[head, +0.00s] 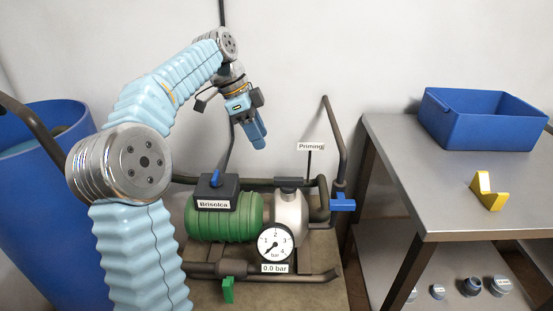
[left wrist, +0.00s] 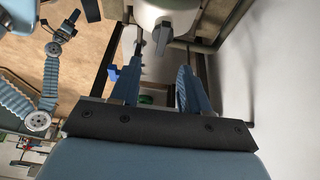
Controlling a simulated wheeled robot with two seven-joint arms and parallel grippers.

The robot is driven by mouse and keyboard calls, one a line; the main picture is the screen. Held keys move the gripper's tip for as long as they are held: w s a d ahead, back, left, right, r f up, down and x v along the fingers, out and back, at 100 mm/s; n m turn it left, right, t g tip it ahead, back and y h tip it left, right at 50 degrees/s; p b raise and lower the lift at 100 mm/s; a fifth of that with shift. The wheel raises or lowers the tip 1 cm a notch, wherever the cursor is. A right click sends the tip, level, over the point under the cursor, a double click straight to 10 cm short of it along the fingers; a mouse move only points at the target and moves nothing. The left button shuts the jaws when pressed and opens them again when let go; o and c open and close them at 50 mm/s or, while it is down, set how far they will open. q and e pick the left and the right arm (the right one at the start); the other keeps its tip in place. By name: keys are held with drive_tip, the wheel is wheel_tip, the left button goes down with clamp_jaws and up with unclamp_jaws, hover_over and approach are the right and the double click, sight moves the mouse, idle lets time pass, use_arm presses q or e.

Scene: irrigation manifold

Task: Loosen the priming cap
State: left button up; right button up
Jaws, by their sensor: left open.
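The priming cap (head: 288,182) is a grey cap on top of the silver pump housing (head: 288,212). A small "Priming" sign (head: 310,147) stands on a thin post just behind it. My left gripper (head: 260,143) hangs above the pump, up and left of the cap and clear of it. Its two blue fingers show apart and empty in the left wrist view (left wrist: 160,70). The cap cannot be made out in that view. A blue segmented arm, seemingly my right one, shows small at the left there; its gripper end (left wrist: 70,22) is too small to read.
The green pump motor (head: 222,220) carries a black box. A gauge (head: 275,243) reads 0.0 bar. Pipes, a blue valve handle (head: 342,202) and a green handle (head: 228,289) surround the pump. A steel table (head: 420,190) with a blue bin (head: 485,122) and yellow piece (head: 488,192) stands right.

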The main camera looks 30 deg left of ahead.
use_arm(q)
approach(289, 184)
drive_tip(key=f, duration=0.3)
drive_tip(key=w+f, duration=0.1)
drive_tip(key=f, duration=0.2)
drive_tip(key=shift+w+d+f, duration=0.2)
drive_tip(key=shift+f, duration=0.2)
clamp_jaws()
